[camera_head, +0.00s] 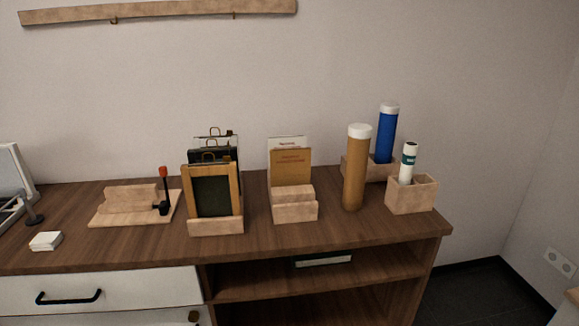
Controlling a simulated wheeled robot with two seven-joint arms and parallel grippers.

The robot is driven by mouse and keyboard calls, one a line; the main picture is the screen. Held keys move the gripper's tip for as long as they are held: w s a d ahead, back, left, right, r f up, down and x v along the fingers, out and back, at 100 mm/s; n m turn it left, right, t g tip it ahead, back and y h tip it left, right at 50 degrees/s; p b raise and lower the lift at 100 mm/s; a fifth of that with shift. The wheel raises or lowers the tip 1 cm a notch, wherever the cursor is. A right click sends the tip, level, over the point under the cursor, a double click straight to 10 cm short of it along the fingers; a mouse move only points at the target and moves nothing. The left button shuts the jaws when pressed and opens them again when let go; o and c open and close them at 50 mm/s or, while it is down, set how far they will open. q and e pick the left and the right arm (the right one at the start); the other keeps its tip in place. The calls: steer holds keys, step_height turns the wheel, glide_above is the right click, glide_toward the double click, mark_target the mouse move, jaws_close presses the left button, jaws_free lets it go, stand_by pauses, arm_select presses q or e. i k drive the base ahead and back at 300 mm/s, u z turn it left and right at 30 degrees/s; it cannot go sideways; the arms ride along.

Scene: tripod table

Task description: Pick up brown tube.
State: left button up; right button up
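The brown tube (356,170) is a tall tan-brown cylinder with a white cap. It stands upright on the wooden cabinet top (285,240), right of the middle of the head view. A wooden block holder stands behind it to the right, and I cannot tell whether the two touch. Neither of my grippers shows in the head view.
A blue tube (386,135) stands upright in the rear holder. A small wooden box (412,196) with a white-and-green tube (408,163) is right of the brown tube. A wooden card holder (294,205) and a framed board (213,195) stand left. The cabinet's front strip is clear.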

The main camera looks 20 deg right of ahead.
mark_target(357, 152)
steer(key=u, duration=0.05)
steer(key=i, duration=1.1)
steer(key=z, duration=0.55)
